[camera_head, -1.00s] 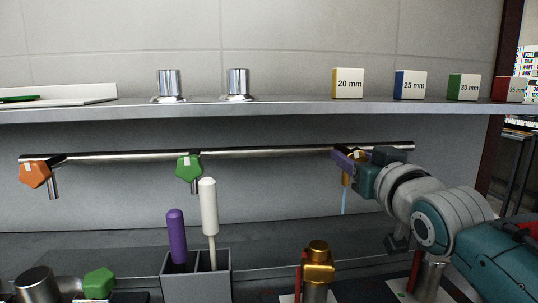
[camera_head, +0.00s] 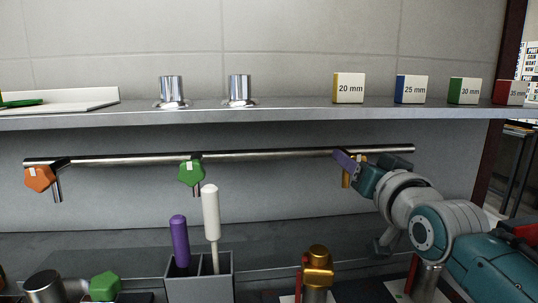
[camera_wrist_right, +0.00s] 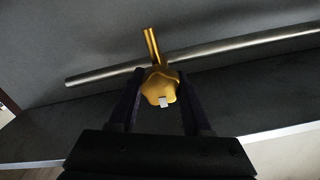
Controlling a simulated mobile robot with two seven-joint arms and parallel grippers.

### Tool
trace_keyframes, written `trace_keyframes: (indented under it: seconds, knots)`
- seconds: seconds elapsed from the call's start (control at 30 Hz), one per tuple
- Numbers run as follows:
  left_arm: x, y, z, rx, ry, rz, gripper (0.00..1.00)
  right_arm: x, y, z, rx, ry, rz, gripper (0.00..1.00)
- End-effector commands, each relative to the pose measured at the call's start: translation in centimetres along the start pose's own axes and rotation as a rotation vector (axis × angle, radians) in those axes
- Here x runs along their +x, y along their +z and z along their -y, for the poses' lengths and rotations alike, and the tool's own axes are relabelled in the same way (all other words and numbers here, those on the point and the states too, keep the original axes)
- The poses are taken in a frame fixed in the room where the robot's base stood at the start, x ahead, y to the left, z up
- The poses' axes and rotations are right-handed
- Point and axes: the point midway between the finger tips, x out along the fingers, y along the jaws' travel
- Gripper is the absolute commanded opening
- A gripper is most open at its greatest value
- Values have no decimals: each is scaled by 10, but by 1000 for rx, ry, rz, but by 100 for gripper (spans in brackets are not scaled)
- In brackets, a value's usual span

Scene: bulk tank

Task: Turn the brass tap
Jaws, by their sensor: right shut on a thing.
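The brass tap (camera_head: 346,178) hangs at the right end of the steel pipe, with its spout pointing down in the head view. My right gripper (camera_head: 346,160) covers most of its knob there. In the right wrist view the gold lobed knob (camera_wrist_right: 159,86) with a white mark on its edge sits between the two dark fingers of my right gripper (camera_wrist_right: 160,102), which is shut on it. No stream shows below the spout. My left gripper is not in view.
The steel pipe (camera_head: 260,154) also carries an orange tap (camera_head: 39,179) and a green tap (camera_head: 190,172). A shelf (camera_head: 280,112) runs above with labelled blocks. Below stand a grey holder (camera_head: 198,287) with two handled tools and a brass fitting (camera_head: 317,270).

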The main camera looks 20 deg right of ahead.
Motion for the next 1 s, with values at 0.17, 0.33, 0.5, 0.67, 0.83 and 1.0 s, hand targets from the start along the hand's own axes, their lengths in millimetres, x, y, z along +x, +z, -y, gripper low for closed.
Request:
trace_keyframes:
  seconds: [0.17,0.33,0.5,0.67,0.83,1.0]
  knots:
    - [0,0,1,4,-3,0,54,0,0,0,2,0,0,61]
    - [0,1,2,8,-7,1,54,0,0,0,0,0,0,78]
    - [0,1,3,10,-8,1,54,0,0,0,-1,0,0,78]
    - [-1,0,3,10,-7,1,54,-6,0,0,-1,0,1,78]
    - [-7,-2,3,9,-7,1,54,-32,0,0,-1,1,2,78]
    - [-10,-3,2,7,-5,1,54,-66,0,0,-1,1,2,78]
